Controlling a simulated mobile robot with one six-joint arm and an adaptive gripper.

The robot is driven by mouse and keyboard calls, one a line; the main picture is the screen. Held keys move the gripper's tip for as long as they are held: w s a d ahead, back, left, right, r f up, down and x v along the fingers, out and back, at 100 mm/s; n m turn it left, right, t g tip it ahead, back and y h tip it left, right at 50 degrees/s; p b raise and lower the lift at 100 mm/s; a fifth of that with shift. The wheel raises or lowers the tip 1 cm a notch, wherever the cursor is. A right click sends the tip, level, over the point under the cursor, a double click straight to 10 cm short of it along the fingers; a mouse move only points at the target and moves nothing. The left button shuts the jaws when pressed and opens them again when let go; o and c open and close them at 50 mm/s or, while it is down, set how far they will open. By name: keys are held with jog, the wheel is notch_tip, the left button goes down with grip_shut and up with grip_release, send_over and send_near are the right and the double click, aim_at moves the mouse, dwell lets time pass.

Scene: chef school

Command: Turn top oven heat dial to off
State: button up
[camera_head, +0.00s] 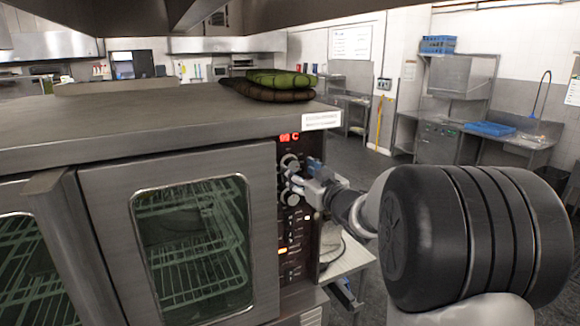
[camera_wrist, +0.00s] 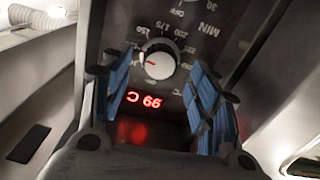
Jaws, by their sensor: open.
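The top oven heat dial (camera_wrist: 157,62) is a round silver knob with a red mark on its white face, on the dark control panel. In the wrist view the panel appears upside down, and the red mark points left. In the head view the top dial (camera_head: 289,162) sits just below the red display (camera_head: 289,137). My gripper (camera_wrist: 157,78) is open, its blue-padded fingers on either side of the dial with gaps visible; contact is not visible. In the head view my gripper (camera_head: 304,178) is at the panel, partly covering the knobs.
The oven (camera_head: 98,167) has glass doors left of the panel. Folded green and brown cloths (camera_head: 272,84) lie on its top. More switches (camera_head: 291,247) run down the panel. A low table (camera_head: 346,257) stands right of the oven. Open floor lies behind, towards the sinks.

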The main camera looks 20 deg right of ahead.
aim_at(294, 167)
jog(key=shift+w, duration=1.8)
jog(key=shift+c, duration=0.5)
jog(key=c, duration=1)
